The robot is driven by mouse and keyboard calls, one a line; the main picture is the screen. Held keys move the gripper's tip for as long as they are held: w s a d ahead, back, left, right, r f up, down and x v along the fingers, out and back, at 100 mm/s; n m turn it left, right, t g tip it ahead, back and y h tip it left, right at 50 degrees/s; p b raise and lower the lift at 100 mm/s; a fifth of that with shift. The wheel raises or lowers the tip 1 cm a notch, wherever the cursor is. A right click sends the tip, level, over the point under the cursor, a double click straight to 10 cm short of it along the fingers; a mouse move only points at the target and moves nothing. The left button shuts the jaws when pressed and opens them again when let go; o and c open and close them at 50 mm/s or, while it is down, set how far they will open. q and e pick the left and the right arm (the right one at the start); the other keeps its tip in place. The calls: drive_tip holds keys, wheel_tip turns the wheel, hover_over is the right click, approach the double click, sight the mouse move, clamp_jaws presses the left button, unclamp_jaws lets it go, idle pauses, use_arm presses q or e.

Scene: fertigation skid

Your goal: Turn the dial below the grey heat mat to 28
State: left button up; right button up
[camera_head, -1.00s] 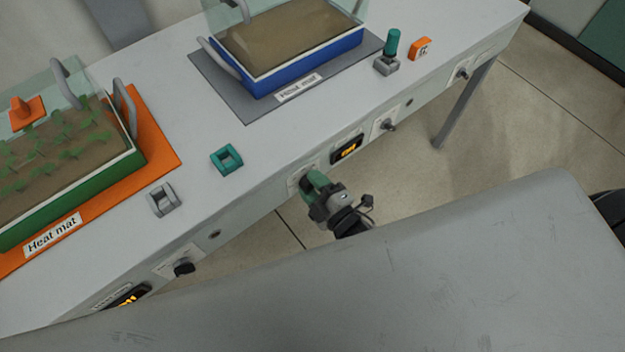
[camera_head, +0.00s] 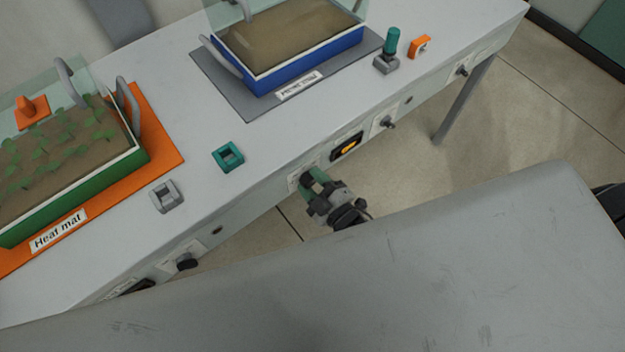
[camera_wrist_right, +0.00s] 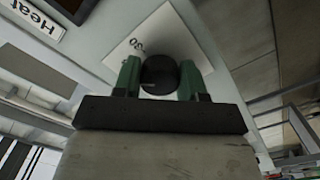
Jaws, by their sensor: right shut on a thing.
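The grey heat mat (camera_head: 222,92) lies on the bench under a blue tray of soil (camera_head: 290,45). Below it, on the bench's front panel, is a lit amber display (camera_head: 346,147), too small to read. My right gripper (camera_head: 309,183) is at the panel, left of that display, and hides the dial there in the head view. In the right wrist view the black round dial (camera_wrist_right: 159,72) sits between the green fingers of my right gripper (camera_wrist_right: 160,80), which is shut on it. Part of its printed scale (camera_wrist_right: 133,42) shows behind it. My left gripper is not in view.
An orange heat mat (camera_head: 165,150) with a green seedling tray (camera_head: 125,172) is at the left. Another black dial (camera_head: 187,262) and a switch (camera_head: 388,123) are on the panel. A teal block (camera_head: 228,156) and grey holder (camera_head: 166,196) stand near the bench edge.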

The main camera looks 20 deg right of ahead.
drive_tip(key=o, duration=0.9)
drive_tip(key=shift+s, duration=0.1)
drive_tip(key=v, duration=1)
drive_tip(key=shift+s+d, duration=0.2)
drive_tip(key=shift+s, duration=0.15)
